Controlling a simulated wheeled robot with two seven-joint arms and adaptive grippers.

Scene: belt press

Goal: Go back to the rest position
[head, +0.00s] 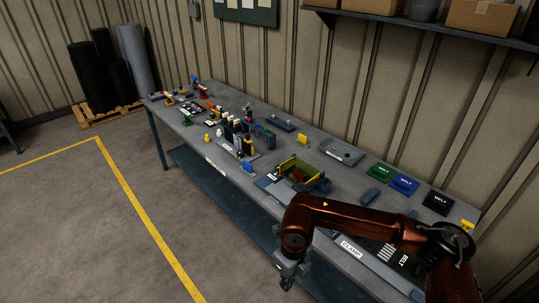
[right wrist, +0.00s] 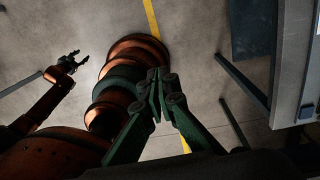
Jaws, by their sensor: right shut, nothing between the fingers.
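My right arm reaches across the lower right of the head view, and its gripper (head: 287,276) hangs down in front of the workbench (head: 205,140), over the floor. In the right wrist view the fingers of the right gripper (right wrist: 158,92) come together, shut and empty. My left gripper (right wrist: 76,62) shows small at the left of the right wrist view, its fingers apart with nothing seen between them. It is out of the head view.
A shelf (head: 430,27) with cartons hangs above. Rolls (head: 133,60) stand on a pallet. The floor (head: 80,220) at the left is clear.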

